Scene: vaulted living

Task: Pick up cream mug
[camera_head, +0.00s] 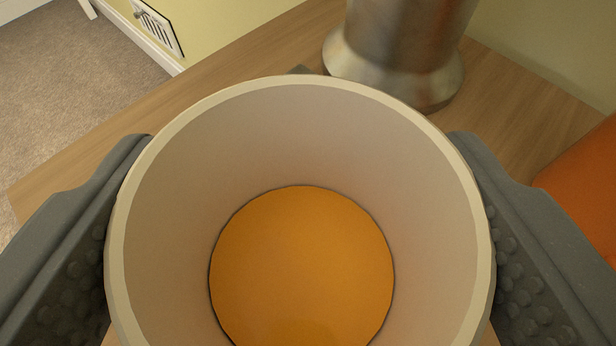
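The cream mug (300,135) fills the lower middle of the view, and I look down into its open top. A round orange surface shows inside it; I cannot tell whether this is a drink or the mug's bottom. My gripper (302,215) is around the mug, with one dark grey, bumpy finger at its left side and one at its right. Both fingers lie against the outer wall with no visible gap, so it looks shut on the mug. The mug's lower outside, its base and its handle are hidden.
A wooden tabletop (235,62) lies beneath. A metal cylinder with a flared base (400,60) stands close behind the mug. An orange object (588,195) is at the right edge. Carpeted floor (75,85) and a yellow wall with a vent (157,27) lie beyond the left.

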